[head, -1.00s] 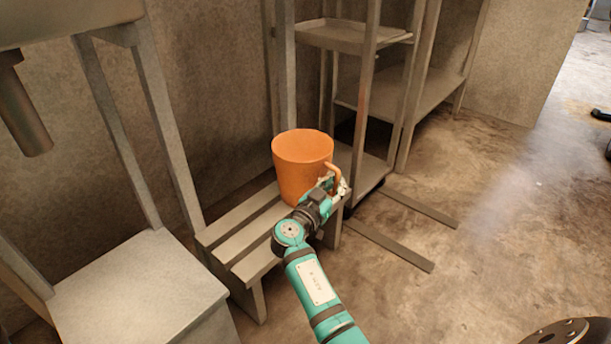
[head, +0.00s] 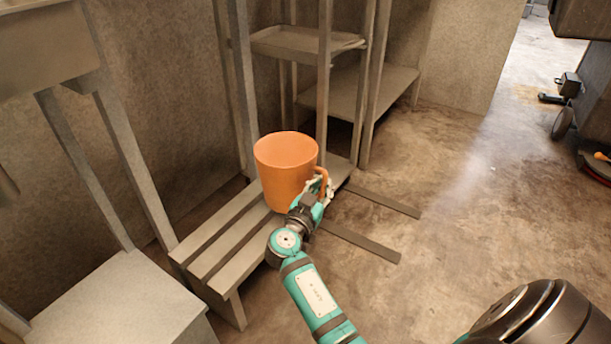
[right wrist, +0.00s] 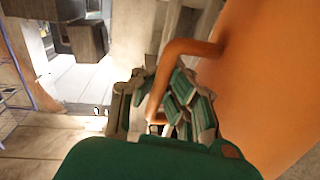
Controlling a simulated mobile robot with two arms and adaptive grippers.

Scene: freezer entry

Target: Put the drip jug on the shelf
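The drip jug (head: 285,178) is a large orange jug, upright, with its handle on the right side. My right gripper (head: 318,192) is at that handle. In the right wrist view the orange handle (right wrist: 178,62) runs down between the fingers (right wrist: 160,108), which look closed around it, and the jug's wall (right wrist: 275,90) fills the right side. The jug appears over the far end of the slatted bench (head: 225,240); I cannot tell whether its base touches the slats. Behind it stands a grey rack with a shelf (head: 300,42). My left gripper is not in view.
A low grey shelf unit (head: 350,95) stands along the wall behind the rack. A pale box-like surface (head: 115,310) is at the lower left. Two flat dark strips (head: 365,240) lie on the floor. Open floor (head: 440,190) extends to the right.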

